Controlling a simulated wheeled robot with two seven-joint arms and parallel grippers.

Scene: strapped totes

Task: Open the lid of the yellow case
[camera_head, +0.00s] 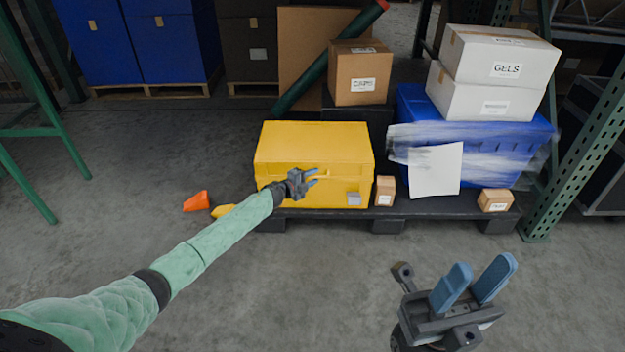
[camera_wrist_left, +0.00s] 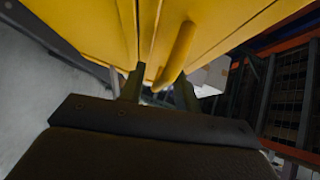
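The yellow case (camera_head: 314,142) sits on the dark pallet, and its lid looks shut. It also fills the top of the left wrist view (camera_wrist_left: 90,25). My left gripper (camera_head: 314,178) is at the case's front face, by the yellow handle (camera_wrist_left: 178,52). In the left wrist view my left gripper's fingers (camera_wrist_left: 158,92) are apart, with the handle in line with the gap between them. I cannot tell whether they touch it. My right gripper (camera_head: 482,270) is open and empty over the floor at lower right, away from the case.
Beside the case stand a small carton (camera_head: 385,190) and a blue tote (camera_head: 500,150) with wrap, a paper sheet and white boxes (camera_head: 500,60) on it. A carton (camera_head: 358,75) and a green tube (camera_head: 325,62) are behind. An orange piece (camera_head: 196,201) lies on the floor.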

